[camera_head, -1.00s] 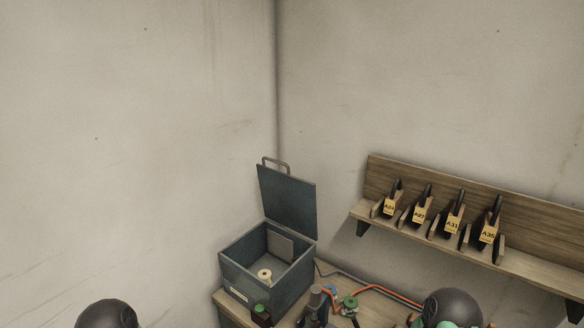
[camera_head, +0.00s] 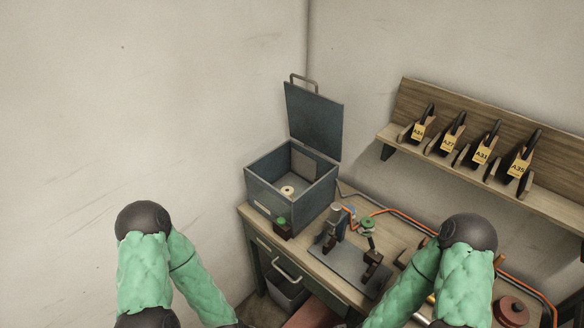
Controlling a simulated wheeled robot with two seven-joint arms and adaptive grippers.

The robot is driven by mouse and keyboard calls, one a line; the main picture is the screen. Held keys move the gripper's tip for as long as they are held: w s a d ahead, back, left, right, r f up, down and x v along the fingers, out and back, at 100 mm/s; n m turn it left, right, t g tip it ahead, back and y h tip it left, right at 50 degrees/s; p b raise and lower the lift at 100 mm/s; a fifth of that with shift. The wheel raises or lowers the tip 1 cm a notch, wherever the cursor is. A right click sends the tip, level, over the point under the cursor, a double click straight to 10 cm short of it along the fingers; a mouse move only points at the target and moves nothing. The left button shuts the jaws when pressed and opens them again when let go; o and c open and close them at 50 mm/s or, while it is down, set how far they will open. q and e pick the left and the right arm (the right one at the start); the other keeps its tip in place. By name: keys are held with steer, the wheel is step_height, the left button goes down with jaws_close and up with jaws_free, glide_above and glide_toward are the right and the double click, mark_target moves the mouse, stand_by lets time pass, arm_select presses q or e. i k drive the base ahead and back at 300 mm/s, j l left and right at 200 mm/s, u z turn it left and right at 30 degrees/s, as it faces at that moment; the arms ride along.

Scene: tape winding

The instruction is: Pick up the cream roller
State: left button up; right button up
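The cream roller (camera_head: 288,191) is a small pale ring with a darker centre. It sits on the floor of an open blue-grey metal box (camera_head: 272,198) at the back left corner of the workbench. The box lid (camera_head: 314,120) stands raised at the back. My two green-sleeved arms come in at the lower left and lower right with their forearms pointing down. Both grippers are below the picture edge, so I cannot see their fingers. No arm is near the roller.
A small dark block with a green button (camera_head: 282,227) stands before the box. A grey plate with a fixture (camera_head: 345,262) and an orange cable (camera_head: 390,212) lie on the wooden bench (camera_head: 350,293). A wall shelf (camera_head: 470,158) holds several yellow-tagged items. A bin (camera_head: 287,291) stands below.

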mark_target(287, 191)
steer(key=k+j+u, duration=0.1)
steer(key=j+u, duration=0.35)
steer(key=k+j+u, duration=0.1)
steer(key=j+u, duration=0.15)
steer(key=u, duration=0.2)
